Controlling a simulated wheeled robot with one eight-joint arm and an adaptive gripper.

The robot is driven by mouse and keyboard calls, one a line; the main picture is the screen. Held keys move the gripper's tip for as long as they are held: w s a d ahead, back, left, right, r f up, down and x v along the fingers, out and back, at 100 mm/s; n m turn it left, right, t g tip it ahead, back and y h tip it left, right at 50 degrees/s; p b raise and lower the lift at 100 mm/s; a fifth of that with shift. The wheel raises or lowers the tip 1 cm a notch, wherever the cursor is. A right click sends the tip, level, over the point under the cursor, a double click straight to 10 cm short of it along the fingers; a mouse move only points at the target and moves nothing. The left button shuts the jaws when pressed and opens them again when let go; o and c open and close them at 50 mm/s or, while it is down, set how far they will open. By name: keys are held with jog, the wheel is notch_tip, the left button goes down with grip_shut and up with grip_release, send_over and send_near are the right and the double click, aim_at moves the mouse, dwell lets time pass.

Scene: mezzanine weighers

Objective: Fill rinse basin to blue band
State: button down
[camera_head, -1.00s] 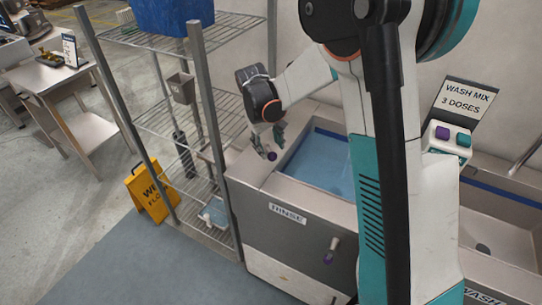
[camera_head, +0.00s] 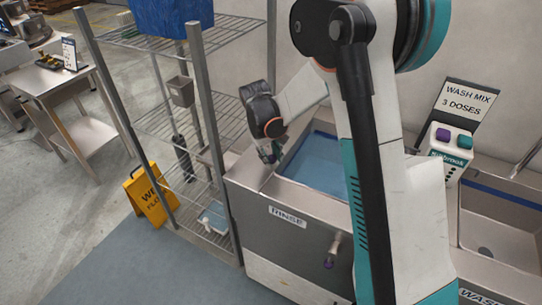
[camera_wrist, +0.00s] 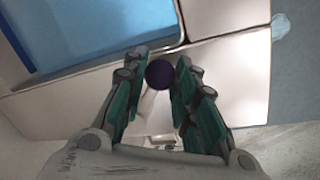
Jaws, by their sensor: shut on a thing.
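The rinse basin (camera_head: 262,183) stands in the middle of the head view, labelled RINSE on its front. Blue water (camera_head: 318,165) lies in it. A dark blue band shows along its inner wall in the wrist view (camera_wrist: 17,40), above the water; the exact gap is hard to judge. My gripper (camera_head: 270,157) is at the basin's left rim. In the wrist view its fingers (camera_wrist: 161,78) are shut on a dark purple knob (camera_wrist: 159,73), with a pale rod running from it. My gripper hides the knob in the head view.
A wire shelf (camera_head: 172,120) and a yellow wet-floor sign (camera_head: 150,195) stand left.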

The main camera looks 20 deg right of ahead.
jog(key=shift+a, duration=0.1)
jog(key=m, duration=0.1)
jog(key=a+m, duration=0.1)
jog(key=shift+w+a+m+g, duration=0.15)
jog(key=shift+a+m+g, duration=0.15)
jog(key=shift+m, duration=0.1)
jog(key=m, duration=0.1)
jog(key=a+m, duration=0.1)
jog(key=shift+w+a+m+b, duration=0.2)
jog(key=shift+w+m+b, duration=0.05)
jog(key=shift+m+b, duration=0.05)
jog(key=shift+w+a+m+g, duration=0.3)
jog(key=shift+w+a+m, duration=0.15)
jog(key=shift+m, duration=0.6)
jog(key=shift+w+a+m+g, duration=0.35)
jog(key=shift+a+m, duration=0.2)
jog(key=shift+m, duration=0.5)
jog(key=c, duration=1.3)
grip_release()
jog(key=shift+a, duration=0.1)
jog(key=v, duration=1.2)
jog(key=shift+d, duration=0.25)
